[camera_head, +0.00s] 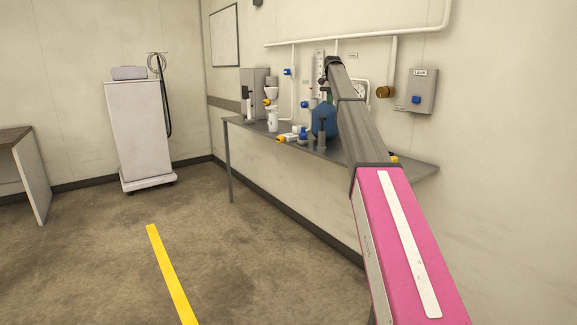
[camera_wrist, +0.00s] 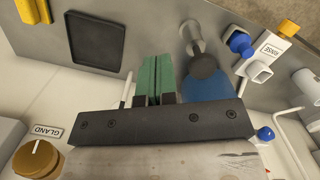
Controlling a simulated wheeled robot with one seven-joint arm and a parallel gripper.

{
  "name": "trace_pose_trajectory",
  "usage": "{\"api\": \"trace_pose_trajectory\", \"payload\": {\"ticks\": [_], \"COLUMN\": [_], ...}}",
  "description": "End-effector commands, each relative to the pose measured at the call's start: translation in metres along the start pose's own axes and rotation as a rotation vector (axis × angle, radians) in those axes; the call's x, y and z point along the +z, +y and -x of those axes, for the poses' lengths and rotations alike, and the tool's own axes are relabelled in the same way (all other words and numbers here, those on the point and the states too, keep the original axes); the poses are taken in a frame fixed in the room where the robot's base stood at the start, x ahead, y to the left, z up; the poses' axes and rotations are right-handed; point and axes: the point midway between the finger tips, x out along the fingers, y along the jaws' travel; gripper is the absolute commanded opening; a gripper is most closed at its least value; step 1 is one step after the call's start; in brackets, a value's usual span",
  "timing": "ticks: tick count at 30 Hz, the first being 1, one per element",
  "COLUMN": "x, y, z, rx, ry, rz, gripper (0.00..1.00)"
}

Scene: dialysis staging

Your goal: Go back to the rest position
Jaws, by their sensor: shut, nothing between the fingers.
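My gripper (camera_wrist: 153,80) shows in the wrist view with its two green fingers together and nothing between them. It is above the grey bench, beside a blue bottle (camera_wrist: 205,88) and a grey cylinder with a dark round end (camera_wrist: 203,64). I cannot tell whether it touches either. In the head view my pink and grey arm reaches out over the bench (camera_head: 425,166), and its far end is by the wall fittings. The blue bottle (camera_head: 319,122) stands left of the arm there. My gripper is mostly hidden in that view.
A black tray (camera_wrist: 97,40) lies on the bench. A RINSE-labelled fitting (camera_wrist: 258,70) and a brass GLAND knob (camera_wrist: 38,160) are close by. A wall box (camera_head: 415,92) is right of the arm. A white cart (camera_head: 143,135) stands left; the floor between is clear.

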Motion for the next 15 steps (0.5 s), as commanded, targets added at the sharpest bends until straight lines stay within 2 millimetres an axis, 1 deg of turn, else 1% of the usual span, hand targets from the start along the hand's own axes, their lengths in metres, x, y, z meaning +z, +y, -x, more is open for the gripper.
{"api": "trace_pose_trajectory", "payload": {"ticks": [1,3,5,11,12,14,15], "x": [0.001,0.005,0.007,0.017,0.021,0.026,0.03], "y": [0.0,0.003,0.004,0.009,0.011,0.014,0.016], "z": [-0.003,-0.015,-0.023,-0.057,-0.067,-0.081,-0.093], "rx": [0.0,0.0,0.0,0.0,0.0,0.0,0.001], "ry": [0.0,0.001,0.002,0.004,0.006,0.007,0.007], "rz": [0.001,0.005,0.009,0.023,0.027,0.033,0.039], "gripper": [0.0,0.0,0.0,0.0,0.0,0.0,0.0]}}
